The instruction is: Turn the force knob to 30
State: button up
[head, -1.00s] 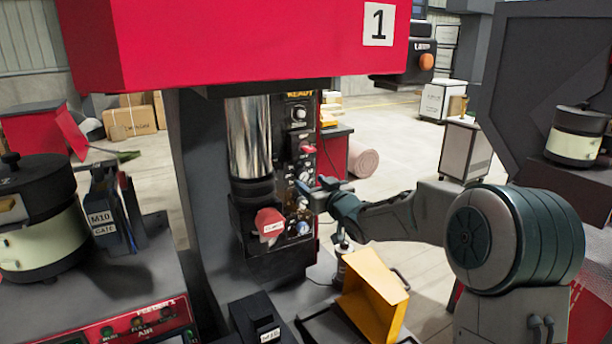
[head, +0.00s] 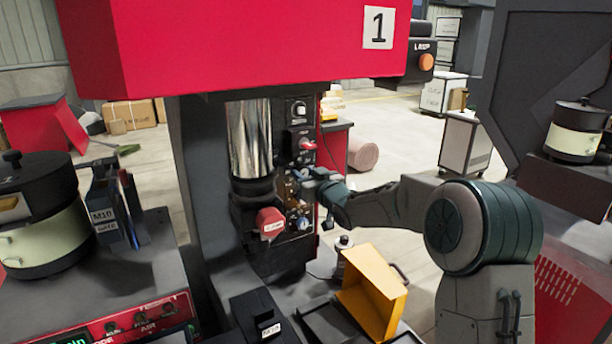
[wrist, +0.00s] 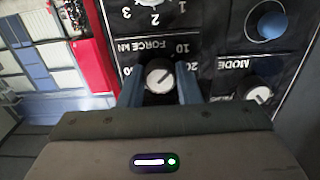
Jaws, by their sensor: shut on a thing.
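The force knob (wrist: 159,76) is a round grey-white dial under the upside-down label FORCE kN in the wrist view, with 10 and 20 printed to its right and a partly hidden number to its left. My gripper (wrist: 160,92) has one blue-grey finger on each side of the knob and is shut on it. The exact number its mark points to is hard to read. In the head view my gripper (head: 312,181) is at the black control panel (head: 300,140) of press 1; the force knob is hidden there.
In the wrist view, a blue button (wrist: 272,25) and a MODE knob (wrist: 258,95) sit to the right, and another numbered dial lies above. In the head view, a red cap (head: 270,222) sticks out left of the gripper, and a yellow bin (head: 374,285) stands below the arm.

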jog(key=shift+m, duration=0.3)
jog(key=m, duration=0.4)
jog(key=m+p, duration=0.1)
jog(key=m, duration=0.4)
jog(key=shift+r, duration=0.1)
jog(key=m, duration=0.4)
jog(key=shift+m+b, duration=0.7)
jog(key=shift+m, duration=1.3)
jog(key=o, duration=1)
jog(key=shift+c, duration=0.2)
